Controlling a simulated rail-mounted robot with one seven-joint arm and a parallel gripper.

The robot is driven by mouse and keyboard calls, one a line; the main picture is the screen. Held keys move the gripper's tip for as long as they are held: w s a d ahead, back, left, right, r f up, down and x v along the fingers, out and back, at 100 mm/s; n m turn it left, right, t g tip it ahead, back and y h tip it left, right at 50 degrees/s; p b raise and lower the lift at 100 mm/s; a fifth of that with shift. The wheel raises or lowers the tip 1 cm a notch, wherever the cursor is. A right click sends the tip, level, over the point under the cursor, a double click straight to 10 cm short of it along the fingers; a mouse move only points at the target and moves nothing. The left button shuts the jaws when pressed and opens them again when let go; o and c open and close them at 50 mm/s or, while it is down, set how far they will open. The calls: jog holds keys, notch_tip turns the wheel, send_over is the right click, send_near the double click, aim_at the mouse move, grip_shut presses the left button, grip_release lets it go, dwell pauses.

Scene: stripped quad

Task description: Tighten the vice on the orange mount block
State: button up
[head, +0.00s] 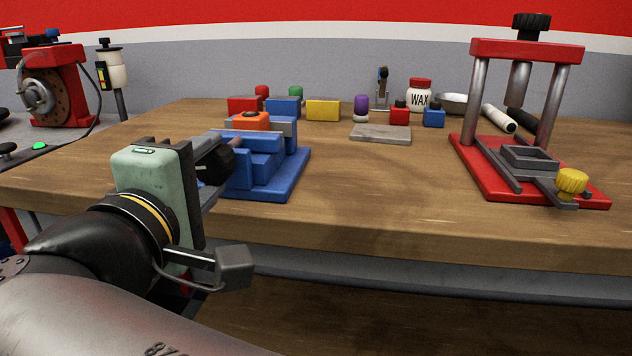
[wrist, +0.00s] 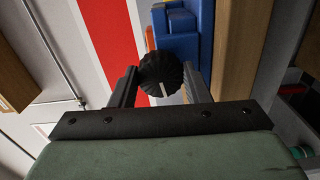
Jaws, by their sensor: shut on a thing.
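The blue vice (head: 262,165) stands near the front left edge of the wooden bench. The orange mount block (head: 249,121) sits in the top of the vice, its lower part hidden by the jaws. A black ribbed knob (head: 217,161) is on the vice's near left side. My gripper (head: 207,172) is at this knob. In the wrist view, the knob (wrist: 161,70) lies between the two fingers of my gripper (wrist: 163,82), which are shut on it. A white line marks the knob's face. The blue vice (wrist: 183,32) and a sliver of orange show behind it.
A red press (head: 528,110) with a yellow knob (head: 571,181) stands at the right of the bench. Several coloured blocks, a grey plate (head: 381,134) and a wax jar (head: 419,95) are at the back. The bench (head: 380,200) is clear between vice and press.

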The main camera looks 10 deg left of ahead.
jog(key=shift+m+b, duration=0.5)
jog(key=shift+m, duration=0.1)
jog(key=o, duration=1)
jog(key=s+p, duration=0.2)
jog(key=s, duration=0.5)
jog(key=shift+s+d, duration=0.15)
jog(key=shift+s, duration=0.15)
